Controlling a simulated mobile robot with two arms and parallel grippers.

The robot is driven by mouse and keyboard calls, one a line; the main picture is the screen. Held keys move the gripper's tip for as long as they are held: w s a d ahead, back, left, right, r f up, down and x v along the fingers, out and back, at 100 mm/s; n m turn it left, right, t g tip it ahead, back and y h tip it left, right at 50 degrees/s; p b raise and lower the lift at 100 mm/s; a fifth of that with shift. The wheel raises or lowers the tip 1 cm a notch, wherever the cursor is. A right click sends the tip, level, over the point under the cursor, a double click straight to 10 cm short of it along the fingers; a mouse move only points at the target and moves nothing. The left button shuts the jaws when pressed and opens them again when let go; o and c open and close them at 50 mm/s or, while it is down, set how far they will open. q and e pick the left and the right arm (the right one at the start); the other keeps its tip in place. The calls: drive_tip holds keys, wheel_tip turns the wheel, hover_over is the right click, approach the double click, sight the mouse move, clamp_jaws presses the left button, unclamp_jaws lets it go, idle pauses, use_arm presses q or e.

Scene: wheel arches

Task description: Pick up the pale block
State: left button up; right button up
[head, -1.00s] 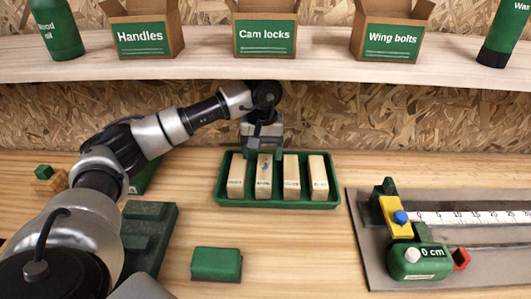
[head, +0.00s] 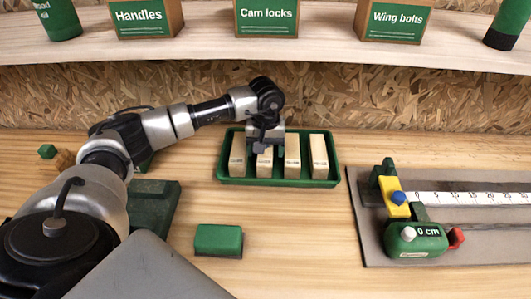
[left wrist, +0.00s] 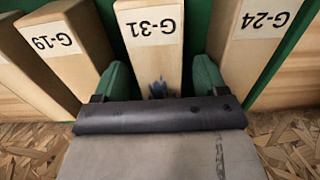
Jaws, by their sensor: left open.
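Several pale wooden blocks stand side by side in a green tray (head: 283,182). The second from the left (head: 264,164) is labelled G-31 (left wrist: 152,35) in the left wrist view and has blue smudges near my gripper. My left gripper (head: 268,149) is over the back end of this block. The left wrist view shows its green fingers (left wrist: 160,78) open, one on each side of G-31, with small gaps. Blocks G-19 (left wrist: 70,45) and G-24 (left wrist: 258,45) stand on either side. The gripper hides the back end of G-31. My right gripper is not in view.
A green-topped block (head: 218,240) lies in front of the tray. A measuring rig (head: 415,240) with a ruler stands to the right. A shelf (head: 300,48) with labelled boxes runs above the back. Bare table lies around the tray.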

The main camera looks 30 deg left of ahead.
use_arm(q)
drive_tip(key=c, duration=1)
drive_tip(key=shift+r, duration=0.1)
